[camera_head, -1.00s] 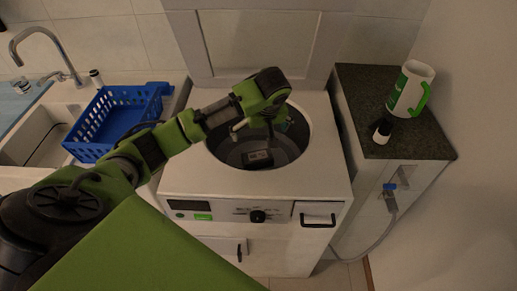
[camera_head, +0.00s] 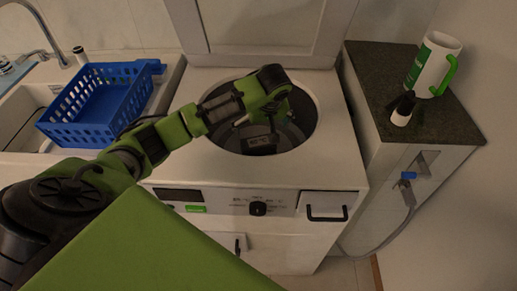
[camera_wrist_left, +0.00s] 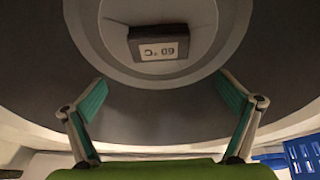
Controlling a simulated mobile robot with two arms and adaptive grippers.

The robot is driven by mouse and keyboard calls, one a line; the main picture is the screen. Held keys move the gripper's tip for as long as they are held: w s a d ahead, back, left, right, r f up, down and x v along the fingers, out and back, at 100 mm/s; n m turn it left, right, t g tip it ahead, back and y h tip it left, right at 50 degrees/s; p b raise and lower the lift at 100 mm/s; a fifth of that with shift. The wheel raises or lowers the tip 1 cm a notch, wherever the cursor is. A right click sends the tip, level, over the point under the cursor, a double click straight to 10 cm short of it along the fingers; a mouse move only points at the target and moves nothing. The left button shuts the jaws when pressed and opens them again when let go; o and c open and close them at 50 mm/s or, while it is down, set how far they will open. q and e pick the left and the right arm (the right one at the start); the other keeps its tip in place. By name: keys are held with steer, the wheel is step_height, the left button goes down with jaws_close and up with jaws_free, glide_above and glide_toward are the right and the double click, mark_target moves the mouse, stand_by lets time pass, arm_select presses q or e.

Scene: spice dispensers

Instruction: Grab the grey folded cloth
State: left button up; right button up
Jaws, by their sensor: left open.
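A small dark grey, block-like thing with a light "60 °C" label (camera_head: 259,142) sits in the drum of a top-loading washing machine. It also shows in the left wrist view (camera_wrist_left: 160,45), with the label upside down. I cannot tell for certain that it is the folded cloth; no other cloth shows. My left gripper (camera_head: 265,115) reaches over the drum opening, and the arm hides part of the rim. In the left wrist view its two teal-padded fingers (camera_wrist_left: 163,92) are spread wide, with nothing between them. The labelled thing lies beyond the fingertips. My right gripper is not in view.
The round rim of the white washing machine (camera_head: 225,172) surrounds the drum. A blue basket (camera_head: 75,128) stands by the sink at left. A white and green mug (camera_head: 432,62) and a black-and-white bottle (camera_head: 402,110) stand on the dark counter at right.

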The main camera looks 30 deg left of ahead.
mark_target(258, 142)
arm_select(q)
steer(key=x, duration=0.7)
steer(key=shift+d+x, duration=0.15)
steer(key=shift+x, duration=1.2)
steer(key=shift+d+x, duration=0.15)
steer(key=shift+x, duration=1.25)
steer(key=shift+s+f, duration=0.15)
steer(key=shift+c, duration=0.4)
steer(key=c, duration=1.1)
